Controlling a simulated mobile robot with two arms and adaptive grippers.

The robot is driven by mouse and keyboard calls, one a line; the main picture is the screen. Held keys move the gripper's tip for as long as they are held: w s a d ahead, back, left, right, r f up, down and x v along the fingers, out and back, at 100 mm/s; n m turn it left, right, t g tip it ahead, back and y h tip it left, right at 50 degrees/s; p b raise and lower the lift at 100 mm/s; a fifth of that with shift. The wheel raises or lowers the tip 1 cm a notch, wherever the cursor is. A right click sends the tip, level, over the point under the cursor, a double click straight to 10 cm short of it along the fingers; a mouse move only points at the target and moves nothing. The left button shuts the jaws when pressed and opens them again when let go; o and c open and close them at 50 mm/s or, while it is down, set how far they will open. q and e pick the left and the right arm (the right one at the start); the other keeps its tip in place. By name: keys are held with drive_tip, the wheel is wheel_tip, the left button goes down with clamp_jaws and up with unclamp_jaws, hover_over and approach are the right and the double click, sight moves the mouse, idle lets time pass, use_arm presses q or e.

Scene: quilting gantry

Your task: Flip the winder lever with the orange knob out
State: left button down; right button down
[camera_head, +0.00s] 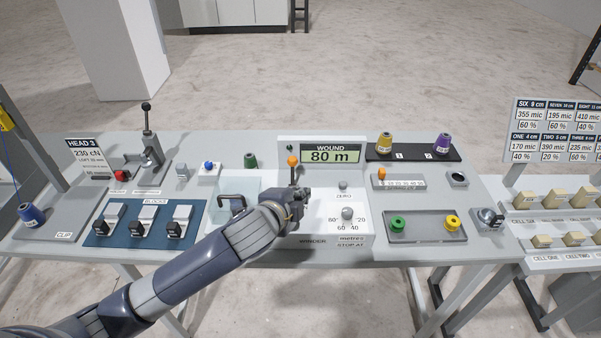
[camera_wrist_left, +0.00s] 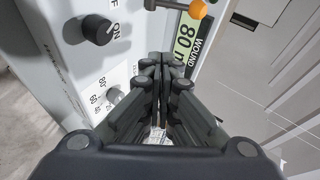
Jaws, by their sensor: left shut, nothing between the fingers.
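The knob lies outside the fingers. My right gripper is not in view.
A round dial (camera_head: 347,213) and a smaller knob (camera_head: 343,185) are right of the gripper. Another orange knob (camera_head: 382,173) sits on a scale further right. A clear box (camera_head: 228,188) with a dark handle is on the left. Yellow and purple spools stand behind.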

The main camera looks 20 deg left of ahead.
sight(293, 172)
use_arm(q)
drive_tip(key=shift+m+t, duration=0.3)
drive_tip(key=shift+m, duration=0.2)
drive_tip(key=x, duration=0.3)
drive_tip(key=r+p+x, duration=0.1)
drive_tip(key=x, duration=0.2)
drive_tip(key=p+x, duration=0.1)
drive_tip(key=x, duration=0.3)
drive_tip(key=shift+w+d+r, duration=0.1)
drive_tip(key=shift+w+r, duration=0.25)
drive_tip(key=shift+w, duration=0.1)
drive_tip(key=a, duration=0.1)
drive_tip(key=a+p, duration=0.1)
drive_tip(key=w+a+p, duration=0.1)
drive_tip(key=shift+f, duration=0.4)
drive_tip(key=shift+a+f, duration=0.15)
drive_tip(key=shift+a, duration=0.25)
drive_tip(key=shift+f, duration=0.1)
